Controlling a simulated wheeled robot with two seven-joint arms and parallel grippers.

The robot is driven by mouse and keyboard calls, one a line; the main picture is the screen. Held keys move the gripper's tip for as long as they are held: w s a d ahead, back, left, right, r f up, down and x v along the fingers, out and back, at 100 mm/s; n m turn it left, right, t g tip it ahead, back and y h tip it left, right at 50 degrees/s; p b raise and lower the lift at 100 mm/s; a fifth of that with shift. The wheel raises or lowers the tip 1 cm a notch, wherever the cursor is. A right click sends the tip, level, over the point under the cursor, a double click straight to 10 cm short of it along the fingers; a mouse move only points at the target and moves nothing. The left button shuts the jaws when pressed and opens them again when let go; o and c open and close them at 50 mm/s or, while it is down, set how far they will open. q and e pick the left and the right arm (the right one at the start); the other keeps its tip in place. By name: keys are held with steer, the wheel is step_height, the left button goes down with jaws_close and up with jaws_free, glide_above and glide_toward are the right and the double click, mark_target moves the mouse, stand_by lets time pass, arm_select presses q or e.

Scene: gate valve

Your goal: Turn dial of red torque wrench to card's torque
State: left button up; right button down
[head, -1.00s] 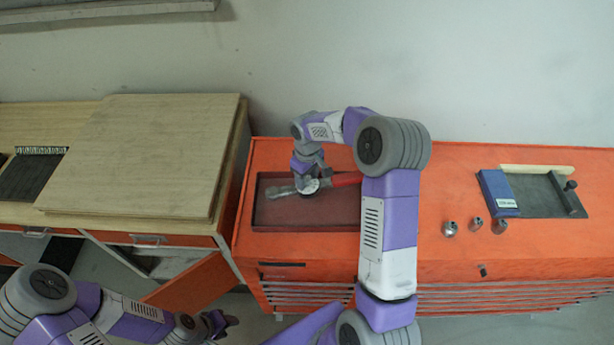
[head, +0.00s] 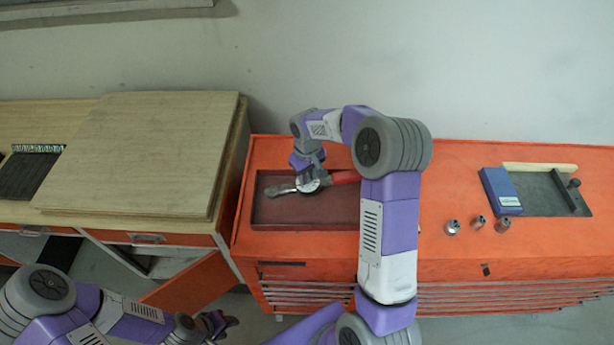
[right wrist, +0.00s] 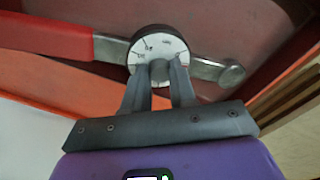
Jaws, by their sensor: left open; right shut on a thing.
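The red torque wrench lies in the dark red tray (head: 275,223) on the orange cabinet. Its red handle (head: 345,178) points right, its grey head (head: 283,190) left. In the right wrist view its white dial face (right wrist: 158,44) has dark marks around a centre knob; the marks are too small to read. My right gripper (right wrist: 160,70) is over the dial, its fingers shut on the knob and hiding the lower part of the face. My left gripper (head: 222,322) is open and empty, low at the left, away from the cabinet top. I cannot make out a torque card.
Several small metal sockets (head: 479,222) stand on the cabinet's right part. Behind them are a blue box (head: 499,191) with a label and a dark plate (head: 545,194). A wooden bench (head: 150,150) with an open orange door (head: 195,288) stands at the left.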

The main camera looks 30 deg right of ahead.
steer(key=shift+m+b, duration=0.6)
steer(key=shift+m, duration=0.6)
steer(key=shift+m+b, duration=0.5)
steer(key=shift+m, duration=0.6)
steer(key=shift+h, duration=0.3)
steer(key=c, duration=0.9)
jaws_free()
steer(key=r, duration=0.7)
steer(key=shift+s+a+r, duration=0.2)
steer(key=shift+s+r, duration=0.05)
steer(key=shift+r, duration=0.1)
